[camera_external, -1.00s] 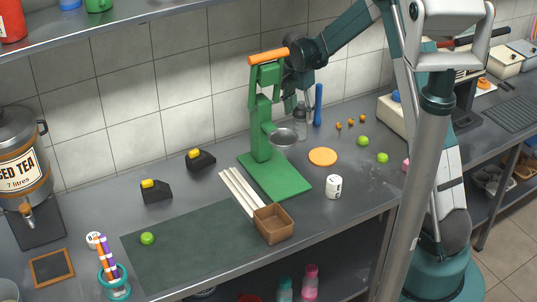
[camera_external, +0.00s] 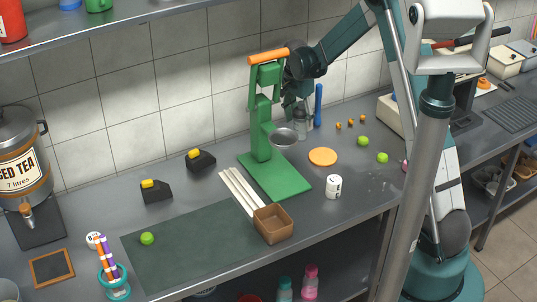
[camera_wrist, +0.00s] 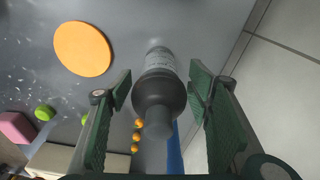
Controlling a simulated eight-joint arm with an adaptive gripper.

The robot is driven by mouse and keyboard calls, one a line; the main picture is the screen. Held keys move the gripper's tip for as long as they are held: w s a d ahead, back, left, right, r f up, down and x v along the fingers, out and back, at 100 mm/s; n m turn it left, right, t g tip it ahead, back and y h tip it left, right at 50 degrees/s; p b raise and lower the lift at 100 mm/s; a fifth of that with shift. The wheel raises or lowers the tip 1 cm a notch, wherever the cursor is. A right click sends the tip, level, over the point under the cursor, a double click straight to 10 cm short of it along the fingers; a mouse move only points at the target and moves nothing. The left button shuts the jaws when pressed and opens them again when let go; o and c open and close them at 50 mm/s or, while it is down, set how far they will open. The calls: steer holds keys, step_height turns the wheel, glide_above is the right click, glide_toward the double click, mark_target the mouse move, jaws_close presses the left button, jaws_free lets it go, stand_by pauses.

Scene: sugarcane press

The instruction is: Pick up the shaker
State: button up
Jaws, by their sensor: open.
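The shaker (camera_wrist: 158,80), clear-grey with a dark grey cap, stands on the counter by the back wall. It also shows in the external view (camera_external: 300,128), just right of the green press. My gripper (camera_wrist: 160,90) is open, with one green finger on each side of the shaker. A gap shows between each finger and the shaker, and I see no contact.
The green press (camera_external: 262,130) with its orange handle stands close on the left, a metal bowl (camera_external: 284,138) beside it. An orange disc (camera_external: 322,157), limes and small orange fruits lie nearby.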

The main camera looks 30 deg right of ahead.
mark_target(302, 102)
steer(key=shift+d+f+b, duration=0.2)
steer(key=shift+d+f, duration=0.05)
steer(key=shift+f, duration=1.05)
steer(key=shift+d+f+b, duration=0.15)
steer(key=shift+d+f, duration=0.05)
steer(key=shift+f, duration=1.05)
steer(key=c, duration=1.3)
steer(key=shift+o, duration=0.2)
steer(key=shift+r, duration=0.1)
steer(key=shift+r+p, duration=0.6)
steer(key=shift+r, duration=4.3)
